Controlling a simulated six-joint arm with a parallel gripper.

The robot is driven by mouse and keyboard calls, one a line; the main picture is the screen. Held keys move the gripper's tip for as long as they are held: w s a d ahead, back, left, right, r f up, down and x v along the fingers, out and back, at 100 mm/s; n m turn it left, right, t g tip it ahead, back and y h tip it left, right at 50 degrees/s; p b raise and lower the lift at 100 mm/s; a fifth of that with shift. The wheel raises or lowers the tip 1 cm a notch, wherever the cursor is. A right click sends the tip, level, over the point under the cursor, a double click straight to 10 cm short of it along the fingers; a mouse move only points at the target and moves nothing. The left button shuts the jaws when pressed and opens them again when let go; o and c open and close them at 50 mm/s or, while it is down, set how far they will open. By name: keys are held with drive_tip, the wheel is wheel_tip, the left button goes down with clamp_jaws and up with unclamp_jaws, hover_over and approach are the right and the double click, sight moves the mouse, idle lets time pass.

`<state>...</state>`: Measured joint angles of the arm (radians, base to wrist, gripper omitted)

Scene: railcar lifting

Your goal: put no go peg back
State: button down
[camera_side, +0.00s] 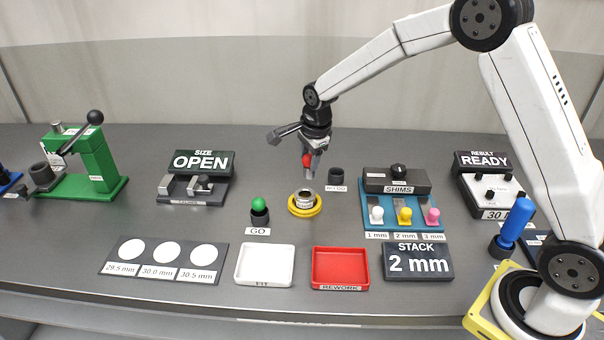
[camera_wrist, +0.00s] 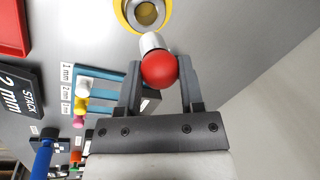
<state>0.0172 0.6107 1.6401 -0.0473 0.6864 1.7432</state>
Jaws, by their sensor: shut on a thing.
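The no go peg (camera_wrist: 158,68) has a red ball top and a pale metal shaft. My gripper (camera_side: 309,165) is shut on it, with the red ball between the two fingers (camera_wrist: 160,85) in the wrist view. The peg hangs upright above the bench, over or just behind a metal ring in a yellow base (camera_side: 305,205). The yellow base also shows at the top of the wrist view (camera_wrist: 125,14). A dark holder labelled NO GO (camera_side: 336,176) stands right of the peg; no peg shows in it. The peg's lower tip appears clear of the ring.
A green-topped GO peg (camera_side: 259,206) stands in its holder at left. The SHIMS rack (camera_side: 397,181) stands right of the NO GO holder. A white FIT tray (camera_side: 265,282) and red REWORK tray (camera_side: 340,286) lie in front. The bench behind the ring is mostly clear.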

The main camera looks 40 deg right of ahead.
drive_tip(key=s+d+r, duration=0.4)
drive_tip(key=s+d, duration=0.6)
drive_tip(key=s, duration=0.1)
drive_tip(key=shift+d+r, duration=0.15)
drive_tip(key=shift+d, duration=0.05)
drive_tip(key=w+d+f, duration=0.3)
drive_tip(key=w+f, duration=0.6)
drive_tip(key=w, duration=0.4)
drive_tip(key=shift+f, duration=0.15)
drive_tip(key=shift+w, duration=0.1)
drive_tip(key=shift+w+f, duration=0.25)
drive_tip(key=shift+f, duration=0.1)
drive_tip(key=shift+s+x, duration=0.15)
drive_tip(key=shift+x, duration=0.55)
drive_tip(key=shift+s+x, duration=0.15)
drive_tip(key=shift+x, duration=0.55)
